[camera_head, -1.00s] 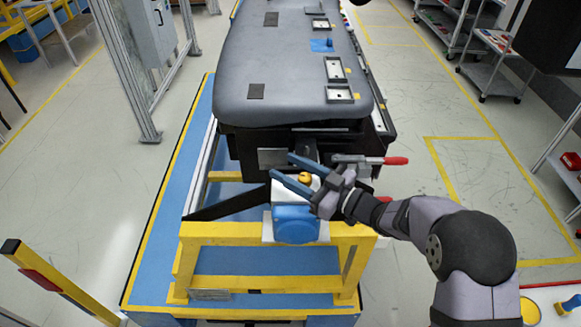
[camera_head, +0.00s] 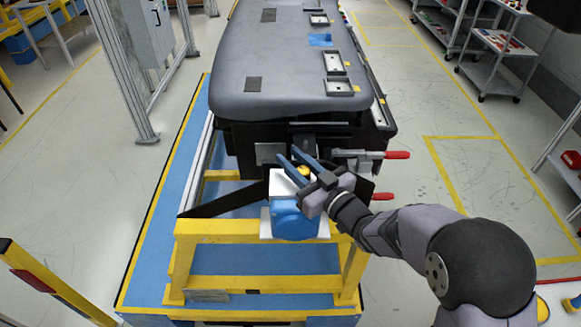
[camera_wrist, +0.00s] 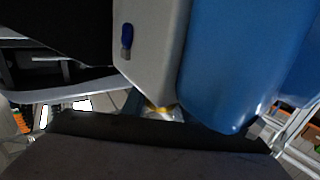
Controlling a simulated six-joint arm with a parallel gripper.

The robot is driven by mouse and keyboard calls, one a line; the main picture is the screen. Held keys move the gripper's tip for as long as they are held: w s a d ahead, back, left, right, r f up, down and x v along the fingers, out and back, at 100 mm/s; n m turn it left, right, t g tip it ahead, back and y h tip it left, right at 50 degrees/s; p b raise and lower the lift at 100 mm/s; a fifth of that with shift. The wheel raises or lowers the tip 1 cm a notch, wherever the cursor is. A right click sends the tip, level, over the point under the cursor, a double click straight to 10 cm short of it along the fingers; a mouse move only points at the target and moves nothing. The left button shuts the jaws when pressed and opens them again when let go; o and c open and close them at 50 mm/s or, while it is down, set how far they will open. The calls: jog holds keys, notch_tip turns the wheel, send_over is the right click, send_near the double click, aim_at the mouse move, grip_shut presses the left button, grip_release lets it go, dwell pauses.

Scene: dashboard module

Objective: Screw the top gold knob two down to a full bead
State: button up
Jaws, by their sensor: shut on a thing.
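The gold knob (camera_head: 304,171) sits on top of a white block with a rounded blue front (camera_head: 294,221), at the near end of the dashboard module. My gripper (camera_head: 288,154) reaches in from the right, its two blue fingers on either side of the knob and shut on it. The fingers hide part of the knob. In the wrist view, a small yellow patch (camera_wrist: 158,107) shows at the lower ends of a grey and a blue surface; most of the knob is hidden there. I cannot tell how far down the knob is screwed, and no bead is visible.
The grey dashboard module (camera_head: 290,75) lies behind on a yellow frame (camera_head: 205,232). Two red-handled clamps, one upper (camera_head: 396,155) and one lower (camera_head: 382,196), stick out right of my gripper. Open floor lies to the right.

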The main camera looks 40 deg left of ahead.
aim_at(308, 175)
jog(key=shift+w+m+t+b, duration=0.15)
jog(key=shift+m+t+b, duration=0.2)
jog(key=shift+t, duration=0.25)
jog(key=shift+r, duration=0.1)
jog(key=o, duration=1.1)
jog(key=shift+c, duration=0.2)
jog(key=shift+d, duration=0.45)
jog(key=shift+b+v, duration=1.2)
jog(key=shift+v, duration=2.05)
